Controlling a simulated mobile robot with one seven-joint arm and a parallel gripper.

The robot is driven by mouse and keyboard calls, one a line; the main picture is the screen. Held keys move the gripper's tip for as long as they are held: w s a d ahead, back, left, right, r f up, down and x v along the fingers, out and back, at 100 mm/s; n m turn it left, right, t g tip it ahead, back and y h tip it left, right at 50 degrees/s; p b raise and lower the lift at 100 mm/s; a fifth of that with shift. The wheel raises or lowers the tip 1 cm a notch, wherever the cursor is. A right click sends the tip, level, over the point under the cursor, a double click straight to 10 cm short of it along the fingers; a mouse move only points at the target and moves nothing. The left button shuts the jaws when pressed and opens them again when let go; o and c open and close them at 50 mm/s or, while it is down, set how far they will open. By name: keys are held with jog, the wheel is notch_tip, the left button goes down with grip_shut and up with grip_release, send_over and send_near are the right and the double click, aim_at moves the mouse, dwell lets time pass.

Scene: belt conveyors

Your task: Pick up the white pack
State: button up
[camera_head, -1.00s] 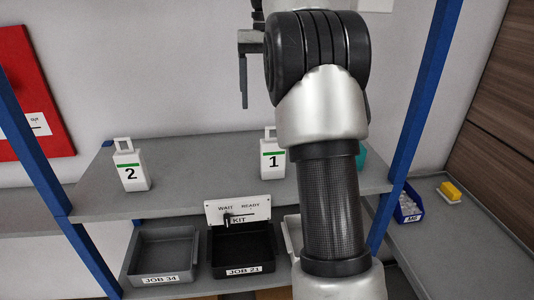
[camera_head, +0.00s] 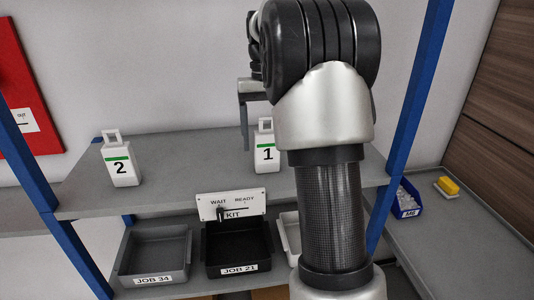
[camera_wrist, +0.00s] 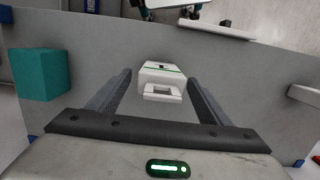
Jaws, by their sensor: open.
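Two white packs with handles and green stripes stand upright on the grey shelf in the head view: pack 2 (camera_head: 122,170) at the left and pack 1 (camera_head: 266,153) near the middle. My gripper (camera_head: 245,120) hangs just left of and above pack 1 in the head view, partly hidden by my arm. In the wrist view my open gripper (camera_wrist: 159,77) has its fingers on either side of a white pack (camera_wrist: 161,72), probably pack 1. The pack's handle points towards the gripper. No contact with the fingers is visible.
A teal box (camera_wrist: 40,74) stands on the shelf beside the pack. Below are the JOB 34 tray (camera_head: 154,280), the JOB 21 tray (camera_head: 239,270) and a WAIT/READY sign (camera_head: 231,205). Blue posts (camera_head: 418,90) flank the shelf. A blue bin (camera_head: 406,200) and yellow block (camera_head: 447,186) sit right.

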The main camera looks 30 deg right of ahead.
aim_at(267, 150)
jog(key=shift+s+a+f, duration=0.1)
jog(key=shift+s+f, duration=0.05)
jog(key=shift+f, duration=0.85)
jog(key=shift+s+f, duration=0.15)
jog(key=shift+f, duration=0.8)
jog(key=c, duration=1.2)
jog(key=shift+r+p, duration=0.55)
jog(key=shift+r, duration=4.5)
